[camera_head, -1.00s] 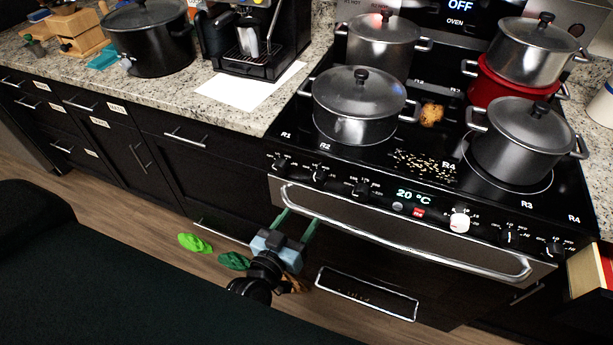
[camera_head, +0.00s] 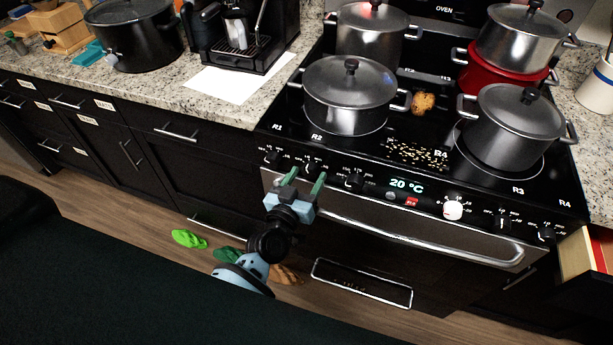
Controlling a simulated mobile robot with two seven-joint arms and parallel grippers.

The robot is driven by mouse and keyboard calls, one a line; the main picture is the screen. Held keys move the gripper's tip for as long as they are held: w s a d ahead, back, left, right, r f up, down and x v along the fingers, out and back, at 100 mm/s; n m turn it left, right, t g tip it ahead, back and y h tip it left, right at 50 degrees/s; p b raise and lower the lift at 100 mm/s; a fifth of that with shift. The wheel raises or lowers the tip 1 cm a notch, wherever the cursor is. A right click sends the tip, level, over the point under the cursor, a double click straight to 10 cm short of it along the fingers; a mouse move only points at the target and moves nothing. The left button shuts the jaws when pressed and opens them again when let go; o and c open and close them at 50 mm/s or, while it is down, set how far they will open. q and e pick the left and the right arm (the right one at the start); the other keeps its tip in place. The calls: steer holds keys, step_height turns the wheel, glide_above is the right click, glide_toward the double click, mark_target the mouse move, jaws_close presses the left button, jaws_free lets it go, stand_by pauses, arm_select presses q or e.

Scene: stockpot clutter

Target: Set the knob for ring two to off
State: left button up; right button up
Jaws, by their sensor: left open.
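The stove's front panel carries a row of black knobs. The knob below the R2 label, the ring two knob (camera_head: 313,165), is the second from the left. Its exact setting is too small to read. My left gripper (camera_head: 306,178) is open, with two green fingers pointing up at the panel. The fingertips are just below and to either side of the ring two knob, and I cannot tell whether they touch it. The ring one knob (camera_head: 272,157) is to the left and another black knob (camera_head: 354,180) to the right. My right gripper is not in view.
A lidded pot (camera_head: 349,95) stands on the front left ring, and a second pot (camera_head: 512,128) on the front right. The oven handle (camera_head: 425,240) sticks out below the panel. A white knob (camera_head: 453,209) is right of the display.

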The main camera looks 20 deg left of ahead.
arm_select(q)
steer(key=shift+w, duration=0.35)
steer(key=c, duration=1)
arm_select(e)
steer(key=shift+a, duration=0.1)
arm_select(q)
steer(key=shift+n, duration=0.4)
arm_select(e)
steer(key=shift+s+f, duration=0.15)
arm_select(q)
steer(key=n, duration=0.3)
steer(key=shift+f+n+b, duration=0.15)
steer(key=shift+n+b, duration=0.25)
steer(key=n, duration=0.3)
steer(key=shift+n, duration=0.3)
steer(key=shift+n+t+b, duration=0.3)
steer(key=shift+n, duration=0.2)
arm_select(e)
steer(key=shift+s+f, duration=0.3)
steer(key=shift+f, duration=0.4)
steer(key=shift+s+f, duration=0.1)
